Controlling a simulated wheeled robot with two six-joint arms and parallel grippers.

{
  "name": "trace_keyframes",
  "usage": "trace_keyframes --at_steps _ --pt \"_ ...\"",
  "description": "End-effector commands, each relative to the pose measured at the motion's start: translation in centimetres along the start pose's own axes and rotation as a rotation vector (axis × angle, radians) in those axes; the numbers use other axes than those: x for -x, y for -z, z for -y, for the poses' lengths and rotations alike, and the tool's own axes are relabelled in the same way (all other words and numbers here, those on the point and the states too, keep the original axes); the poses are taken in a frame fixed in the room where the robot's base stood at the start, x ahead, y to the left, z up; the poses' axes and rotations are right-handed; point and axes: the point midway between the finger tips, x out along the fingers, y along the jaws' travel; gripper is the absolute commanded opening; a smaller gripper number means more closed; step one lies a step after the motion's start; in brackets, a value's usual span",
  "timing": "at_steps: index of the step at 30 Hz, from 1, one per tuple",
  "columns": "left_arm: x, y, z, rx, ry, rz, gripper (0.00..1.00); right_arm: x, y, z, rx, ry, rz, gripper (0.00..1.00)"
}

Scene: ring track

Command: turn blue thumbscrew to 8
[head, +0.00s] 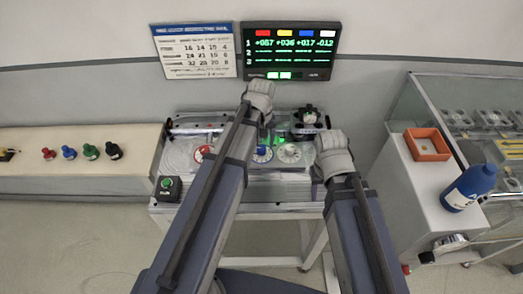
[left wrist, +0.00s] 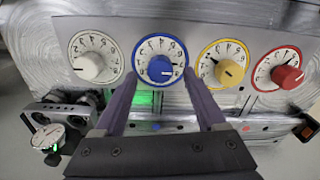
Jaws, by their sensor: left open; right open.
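The blue thumbscrew (left wrist: 160,68) sits in the middle of a white dial with a blue rim (left wrist: 143,49), second from left in the left wrist view. The dial also shows in the head view (head: 262,154). The digits around it are too small to read surely. My left gripper (left wrist: 160,76) is open, with one finger on each side of the blue thumbscrew's dial; I cannot tell whether they touch the knob. My right gripper (head: 333,155) is at the right end of the fixture, apart from the blue dial; its fingers are hard to make out.
White (left wrist: 90,65), yellow (left wrist: 228,72) and red (left wrist: 288,77) thumbscrews stand in the same row. A dark display (head: 291,50) and a number chart (head: 195,51) hang behind. A green-button box (head: 168,187) is at the fixture's front left.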

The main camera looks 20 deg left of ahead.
Motion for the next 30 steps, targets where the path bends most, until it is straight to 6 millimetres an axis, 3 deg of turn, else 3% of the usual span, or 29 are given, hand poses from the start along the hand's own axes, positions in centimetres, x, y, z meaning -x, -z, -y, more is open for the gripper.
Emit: trace_keyframes --at_steps 3,13,30 --pt "-1.45 0.00 0.00 0.000 0.000 0.000 0.73 -1.44 0.08 0.14 0.000 0.000 0.000 0.50" --pt "-1.50 0.00 0.00 0.000 0.000 0.000 0.73 -1.49 0.09 0.14 0.000 0.000 0.000 0.50" --pt "-1.51 0.00 0.00 0.000 0.000 0.000 0.10 -1.50 0.09 0.14 0.000 0.000 0.000 0.50"
